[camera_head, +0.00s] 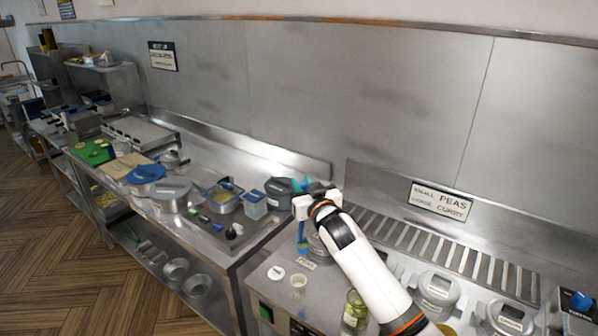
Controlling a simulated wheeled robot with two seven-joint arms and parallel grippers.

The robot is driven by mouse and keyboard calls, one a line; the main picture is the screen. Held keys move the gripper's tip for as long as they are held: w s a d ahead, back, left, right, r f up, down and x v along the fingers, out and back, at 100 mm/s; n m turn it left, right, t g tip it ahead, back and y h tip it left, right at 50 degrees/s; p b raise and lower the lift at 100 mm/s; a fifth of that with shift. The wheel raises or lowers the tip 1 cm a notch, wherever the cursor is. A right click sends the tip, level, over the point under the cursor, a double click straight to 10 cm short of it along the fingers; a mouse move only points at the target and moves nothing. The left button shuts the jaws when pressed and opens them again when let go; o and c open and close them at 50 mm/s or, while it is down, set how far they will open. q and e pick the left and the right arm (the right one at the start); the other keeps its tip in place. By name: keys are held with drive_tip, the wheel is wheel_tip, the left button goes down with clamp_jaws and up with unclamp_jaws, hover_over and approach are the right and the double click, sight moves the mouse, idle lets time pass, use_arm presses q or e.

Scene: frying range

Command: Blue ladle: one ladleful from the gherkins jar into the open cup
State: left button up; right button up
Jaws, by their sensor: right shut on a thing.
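My right gripper (316,204) is shut on the blue ladle (302,236), at the back of the near counter. The blue ladle hangs down from the jaws; its lower end is small and I cannot tell whether it holds anything. A small open white cup (298,282) stands on the counter in front of and below the ladle. A glass jar with green contents (354,310), likely the gherkins jar, stands to the right of the cup, partly beside my arm. My left gripper is not in view.
A round white lid (276,272) lies left of the cup. The left counter holds a blue-rimmed tray (222,197) and several pans.

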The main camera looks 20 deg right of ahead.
drive_tip(key=shift+s+d+f, duration=0.15)
drive_tip(key=shift+s+f, duration=0.05)
drive_tip(key=shift+f, duration=0.7)
wheel_tip(320, 180, down, 7)
drive_tip(key=b, duration=0.5)
drive_tip(key=s+a+f+n+t+y+b, duration=0.1)
drive_tip(key=s+a+f+n+b, duration=0.15)
drive_tip(key=a+n+b, duration=0.35)
drive_tip(key=s+a+f+n+b, duration=0.1)
drive_tip(key=a+f+n+b, duration=0.25)
drive_tip(key=a, duration=0.55)
drive_tip(key=s+a+f+n+y+b, duration=0.1)
drive_tip(key=a+f+n+b, duration=0.1)
drive_tip(key=f+n+b, duration=0.2)
drive_tip(key=a+f+n+y+b, duration=0.1)
drive_tip(key=a+f+n+b, duration=0.2)
drive_tip(key=f+n+b, duration=0.2)
drive_tip(key=shift+s+a+f+b, duration=0.35)
drive_tip(key=shift+f+b, duration=0.3)
drive_tip(key=shift+f, duration=1)
drive_tip(key=shift+n, duration=0.25)
